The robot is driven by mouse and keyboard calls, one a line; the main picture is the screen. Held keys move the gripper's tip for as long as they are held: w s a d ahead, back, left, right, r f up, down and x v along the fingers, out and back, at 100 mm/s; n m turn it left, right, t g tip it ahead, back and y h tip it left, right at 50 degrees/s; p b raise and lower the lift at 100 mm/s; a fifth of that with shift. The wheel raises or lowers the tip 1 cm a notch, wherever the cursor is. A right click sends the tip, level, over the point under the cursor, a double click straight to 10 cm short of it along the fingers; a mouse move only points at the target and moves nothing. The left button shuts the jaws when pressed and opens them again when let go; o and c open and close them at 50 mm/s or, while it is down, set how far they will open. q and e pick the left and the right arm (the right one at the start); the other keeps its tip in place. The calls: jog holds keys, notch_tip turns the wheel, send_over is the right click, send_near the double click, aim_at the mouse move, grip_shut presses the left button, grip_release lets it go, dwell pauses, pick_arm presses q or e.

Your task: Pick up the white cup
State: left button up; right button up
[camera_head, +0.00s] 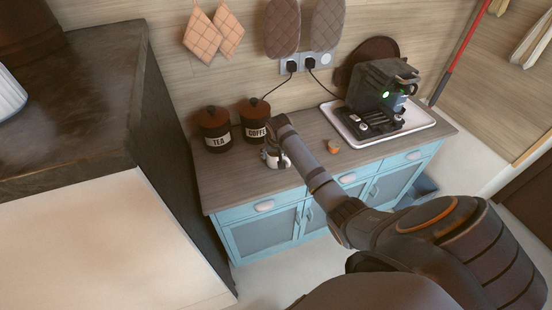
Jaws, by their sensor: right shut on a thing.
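The white cup (272,160) is at the front of the wooden counter, just right of the canister marked COFFEE. Only part of it shows, because my right wrist covers much of it. My right gripper (277,149) is at the cup and shut on it. The fingertips are mostly hidden, and I cannot tell whether the cup is clear of the counter. My left gripper is out of view.
Dark TEA (216,141) and COFFEE (254,132) canisters stand close behind the cup. A coffee machine (383,88) sits on a white tray (425,121) to the right. A small orange object (332,145) lies nearby. A dark-topped cabinet (75,90) is at left.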

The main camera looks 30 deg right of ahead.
jog(key=shift+r, duration=0.1)
jog(key=shift+r, duration=0.2)
notch_tip(320, 180, up, 3)
jog(key=shift+s+d+f+b, duration=0.1)
jog(key=shift+s+b, duration=0.05)
jog(key=shift+b, duration=0.7)
jog(key=s+r+b, duration=0.2)
jog(key=s+r, duration=0.7)
jog(key=s, duration=0.4)
jog(key=shift+s+d+r, duration=0.35)
jog(key=shift+d, duration=0.05)
